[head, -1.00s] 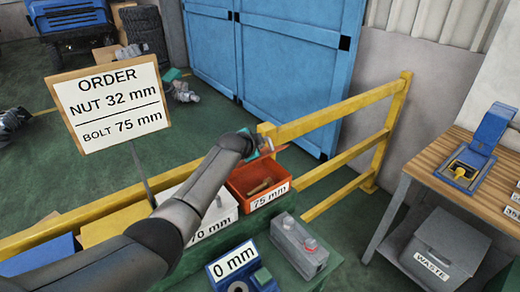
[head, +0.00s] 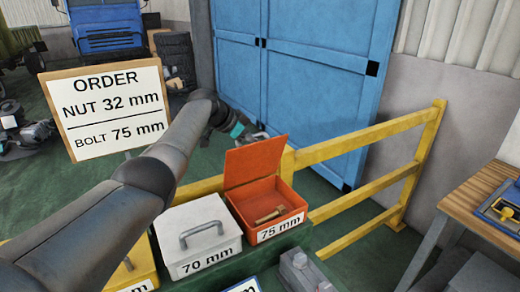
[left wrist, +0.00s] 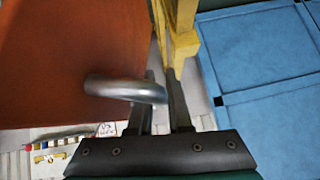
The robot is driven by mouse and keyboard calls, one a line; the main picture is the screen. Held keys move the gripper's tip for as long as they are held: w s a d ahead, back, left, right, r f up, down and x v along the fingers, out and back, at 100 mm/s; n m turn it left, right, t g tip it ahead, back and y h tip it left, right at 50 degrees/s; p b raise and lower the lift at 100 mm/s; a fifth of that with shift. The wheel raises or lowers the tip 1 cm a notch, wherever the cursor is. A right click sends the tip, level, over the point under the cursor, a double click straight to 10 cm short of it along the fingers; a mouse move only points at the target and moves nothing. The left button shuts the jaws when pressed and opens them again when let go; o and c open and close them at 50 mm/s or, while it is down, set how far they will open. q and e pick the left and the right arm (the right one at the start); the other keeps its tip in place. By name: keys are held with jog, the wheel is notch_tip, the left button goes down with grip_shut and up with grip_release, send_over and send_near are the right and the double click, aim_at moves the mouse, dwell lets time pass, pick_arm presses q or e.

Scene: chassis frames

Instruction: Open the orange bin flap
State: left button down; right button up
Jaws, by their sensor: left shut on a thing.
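The orange bin (head: 288,222), labelled 75 mm, stands at the right end of the bin row. Its orange flap (head: 254,163) is raised and stands up at the back, leaving the bin's top open. A brass-coloured bolt (head: 270,214) lies inside. My left gripper (head: 257,138) is behind the flap's upper edge, partly hidden by it. In the left wrist view the flap (left wrist: 70,50) fills the left side, and my left gripper (left wrist: 162,85) is shut on its curved metal handle (left wrist: 110,88). My right gripper is not in view.
A white 70 mm bin (head: 195,247) with a closed lid and handle sits left of the orange bin. A yellow railing (head: 375,150) runs behind the bins. An order sign (head: 105,108) stands at left. A wooden table (head: 475,215) is at right.

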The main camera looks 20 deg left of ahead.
pick_arm(q)
jog(key=shift+w+a+g+b, duration=0.3)
jog(key=shift+a+b, duration=0.1)
jog(key=shift+b, duration=0.45)
jog(key=shift+f, duration=0.1)
jog(key=c, duration=1.1)
grip_release()
jog(key=shift+c, duration=0.2)
